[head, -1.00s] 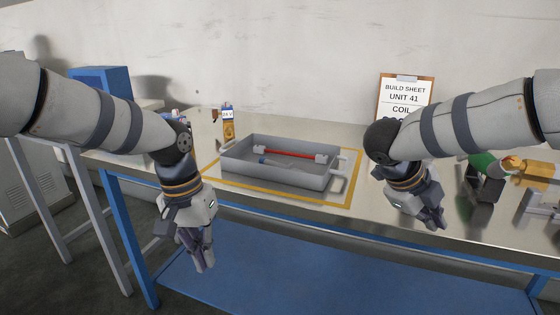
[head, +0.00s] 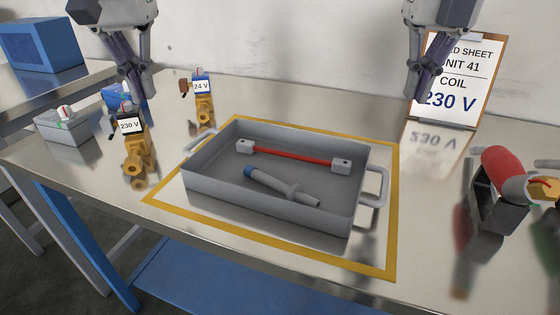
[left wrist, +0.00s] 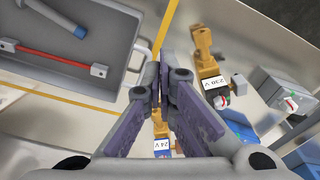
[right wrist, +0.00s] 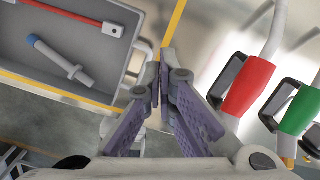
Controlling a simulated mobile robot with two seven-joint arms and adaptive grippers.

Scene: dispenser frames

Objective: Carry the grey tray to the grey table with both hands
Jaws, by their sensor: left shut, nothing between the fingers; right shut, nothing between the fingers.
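The grey tray (head: 262,203) sits on the shiny metal bench inside a yellow outline. It holds a red rod with pale end blocks (head: 290,154) and a grey rod-like part with a blue end (head: 280,188). Its right handle (head: 377,188) is clear. The left handle shows in the left wrist view (left wrist: 140,58). My left gripper (head: 144,98) is shut and empty, above and left of the tray. My right gripper (head: 412,98) is shut and empty, above and right of it, in front of the sign. Neither touches the tray. I cannot identify the grey table.
Brass valves with labels 230 V (head: 134,150) and 24 V (head: 204,105) stand left of the tray. A build sheet (head: 460,85) stands behind right. A red-handled item (head: 502,172) is at the right. Another bench with a blue box (head: 40,46) is back left.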

